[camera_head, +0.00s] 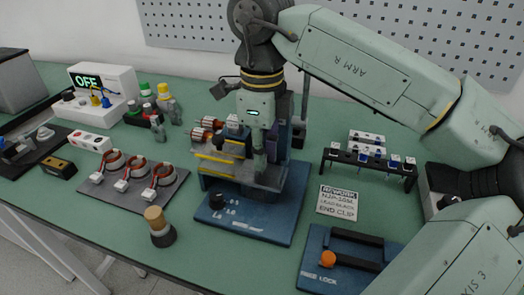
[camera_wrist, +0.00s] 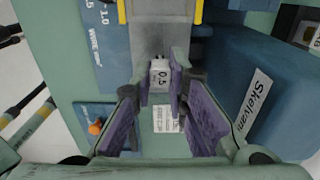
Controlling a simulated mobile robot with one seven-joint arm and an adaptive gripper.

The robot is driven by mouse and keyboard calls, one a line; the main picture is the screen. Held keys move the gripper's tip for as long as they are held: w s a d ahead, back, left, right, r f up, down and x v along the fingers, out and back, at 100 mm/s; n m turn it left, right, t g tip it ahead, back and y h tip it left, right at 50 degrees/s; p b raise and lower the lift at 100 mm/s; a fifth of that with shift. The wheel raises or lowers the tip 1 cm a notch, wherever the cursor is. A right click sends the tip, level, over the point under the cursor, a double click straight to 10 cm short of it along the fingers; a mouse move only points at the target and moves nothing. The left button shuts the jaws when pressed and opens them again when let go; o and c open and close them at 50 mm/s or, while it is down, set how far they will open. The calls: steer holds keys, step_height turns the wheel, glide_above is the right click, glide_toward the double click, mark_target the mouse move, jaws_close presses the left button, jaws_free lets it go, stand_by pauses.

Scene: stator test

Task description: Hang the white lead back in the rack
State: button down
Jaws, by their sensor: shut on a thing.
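My gripper (camera_wrist: 166,90) points down over the blue-based fixture (camera_head: 240,226). Its purple-padded fingers close around a small white block marked 0.5 (camera_wrist: 159,73). In the head view my own wrist and the fixture hide most of the grip. The black rack (camera_head: 340,157) stands to the right of the fixture, with several small white-topped pieces (camera_head: 394,159) along its bar. I cannot make out a white lead for certain, nor whether the white block belongs to it.
A grey plate (camera_head: 172,198) with several copper-ringed stators lies left of the fixture. A wooden-topped knob (camera_head: 157,222) stands in front. A meter reading OFF (camera_head: 88,79) stands back left.

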steer(key=shift+f, duration=0.15)
steer(key=shift+f+b, duration=0.75)
steer(key=shift+f, duration=0.05)
steer(key=c, duration=1.5)
jaws_free()
steer(key=shift+r, duration=0.1)
step_height(320, 180, up, 12)
steer(key=shift+f, duration=0.1)
steer(key=shift+s, duration=0.1)
